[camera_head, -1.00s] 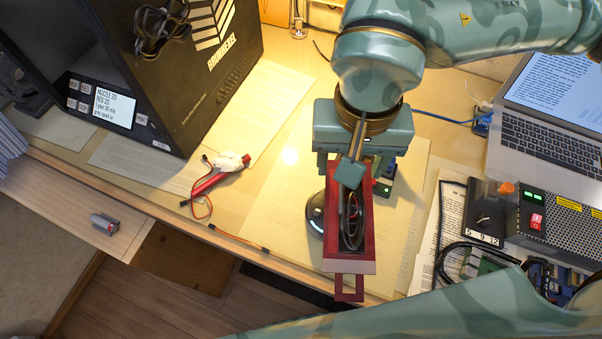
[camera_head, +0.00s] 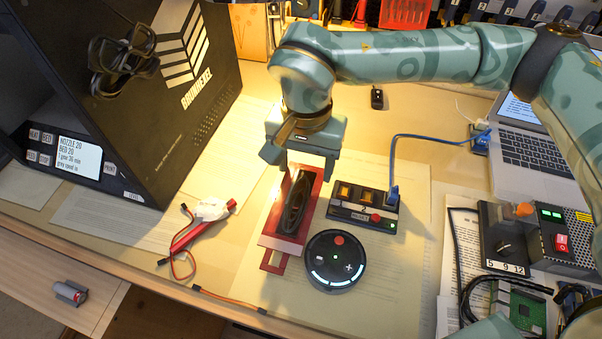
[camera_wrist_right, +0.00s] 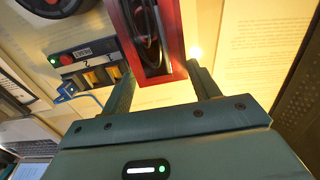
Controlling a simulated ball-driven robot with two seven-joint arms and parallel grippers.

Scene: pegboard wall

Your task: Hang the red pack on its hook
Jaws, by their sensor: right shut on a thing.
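The red pack (camera_head: 267,240) is a flat red frame with a dark coiled cable inside and a red loop tab at its near end. My right gripper (camera_head: 296,170) is shut on its far end and holds it over the papers on the desk. In the right wrist view the red pack (camera_wrist_right: 172,24) runs up from between the fingers (camera_wrist_right: 165,85). The fingertips are partly hidden in the head view. I cannot pick out the pack's hook. My left gripper is out of view.
A round black dial (camera_head: 335,262) and a small switch box (camera_head: 362,212) stand right of the pack. A red battery (camera_head: 188,236) with wires lies left. A black printer (camera_head: 190,110) fills the left. A laptop (camera_head: 530,150) and power supply (camera_head: 560,243) stand right.

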